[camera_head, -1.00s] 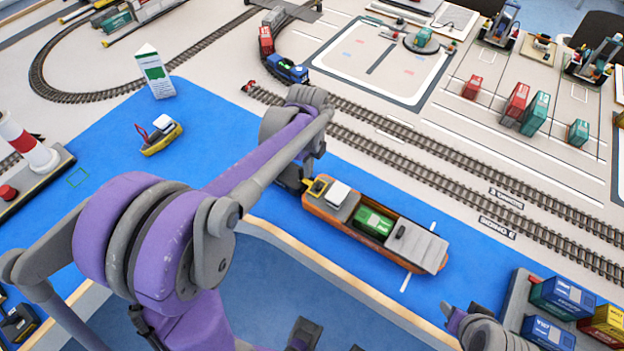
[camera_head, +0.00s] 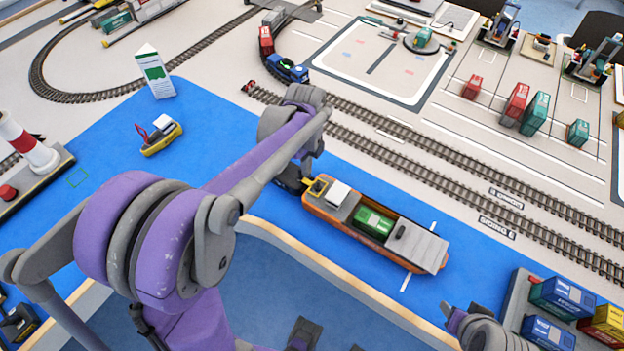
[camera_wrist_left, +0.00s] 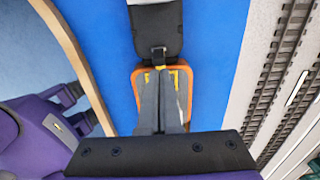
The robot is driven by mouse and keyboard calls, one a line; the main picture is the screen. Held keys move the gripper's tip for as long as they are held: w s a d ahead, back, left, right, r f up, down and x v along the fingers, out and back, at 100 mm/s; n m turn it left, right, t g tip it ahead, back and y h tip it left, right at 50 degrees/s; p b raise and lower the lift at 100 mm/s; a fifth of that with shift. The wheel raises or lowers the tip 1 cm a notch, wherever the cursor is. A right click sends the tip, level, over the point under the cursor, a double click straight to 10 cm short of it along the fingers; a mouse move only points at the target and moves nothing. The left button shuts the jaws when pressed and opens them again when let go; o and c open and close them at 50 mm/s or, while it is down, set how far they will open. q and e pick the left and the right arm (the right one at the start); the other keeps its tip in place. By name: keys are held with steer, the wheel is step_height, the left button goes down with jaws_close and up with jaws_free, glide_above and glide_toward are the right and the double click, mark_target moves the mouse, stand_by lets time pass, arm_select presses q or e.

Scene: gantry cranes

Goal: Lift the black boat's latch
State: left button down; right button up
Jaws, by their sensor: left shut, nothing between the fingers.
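The black boat (camera_wrist_left: 156,30) lies on the blue water at the top of the left wrist view, end to end with the orange boat (camera_wrist_left: 137,82). Its small metal latch (camera_wrist_left: 158,54) sits at the end facing the orange boat. My left gripper (camera_wrist_left: 160,74) is shut and empty, over the orange boat's yellow-marked end, with its tips just below the latch in the picture. I cannot tell whether they touch it. In the head view my left arm mostly hides the black boat (camera_head: 288,179), and the latch is not discernible.
The orange boat (camera_head: 412,261) carries a green container (camera_head: 373,222). Rail tracks (camera_head: 440,180) run beyond the water. A small yellow boat (camera_head: 161,138) floats at the left. A quay with containers (camera_head: 562,296) stands at the lower right. Open water lies around the boats.

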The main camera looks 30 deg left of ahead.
arm_select(q)
steer(key=shift+w+a, duration=0.1)
steer(key=shift+a, duration=1.05)
steer(key=shift+f, duration=0.1)
arm_select(e)
steer(key=shift+f, duration=0.1)
arm_select(q)
steer(key=shift+w+a+f+b, duration=0.1)
steer(key=shift+a+f+b, duration=0.4)
steer(key=shift+a, duration=0.3)
steer(key=shift+a+f+b, duration=0.3)
steer(key=shift+a+f, duration=0.25)
steer(key=shift+a, duration=0.25)
steer(key=a+r+p, duration=0.3)
steer(key=r+p, duration=0.3)
steer(key=r, duration=0.4)
steer(key=shift+w, duration=0.2)
arm_select(e)
steer(key=r, duration=0.2)
steer(key=w+r, duration=0.1)
steer(key=r, duration=0.2)
steer(key=shift+w+r, duration=0.3)
arm_select(q)
steer(key=shift+s, duration=0.1)
arm_select(e)
steer(key=shift+s, duration=0.1)
